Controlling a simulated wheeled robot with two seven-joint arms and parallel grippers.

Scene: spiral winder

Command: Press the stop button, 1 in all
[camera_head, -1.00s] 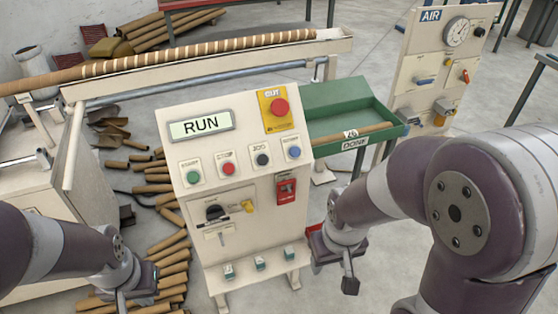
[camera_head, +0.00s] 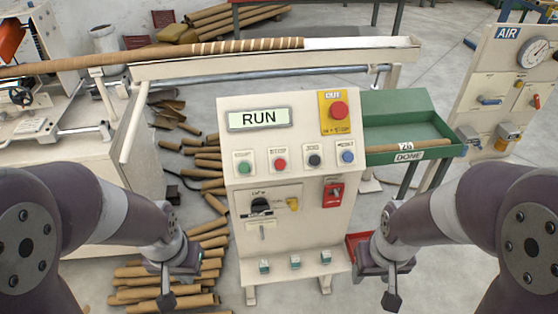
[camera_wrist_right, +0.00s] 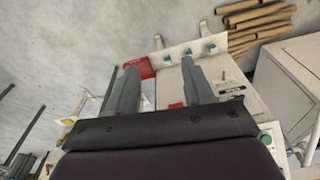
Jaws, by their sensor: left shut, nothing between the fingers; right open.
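The stop button is the small red button (camera_head: 280,163) on the light control panel (camera_head: 290,205), between a green and a black button. The panel's display (camera_head: 259,119) reads RUN. My left gripper (camera_head: 167,300) is low at the panel's left, apart from it, shut and empty. My right gripper (camera_head: 391,298) is low at the panel's right, apart from it. In the right wrist view its two fingers (camera_wrist_right: 160,78) stand apart with nothing held between them.
A larger red button on a yellow plate (camera_head: 333,112) sits at the panel's upper right. A red switch (camera_head: 333,194) is below. A green DONE tray (camera_head: 398,104) stands right of the panel. Brown tubes (camera_head: 165,273) lie on the floor at left.

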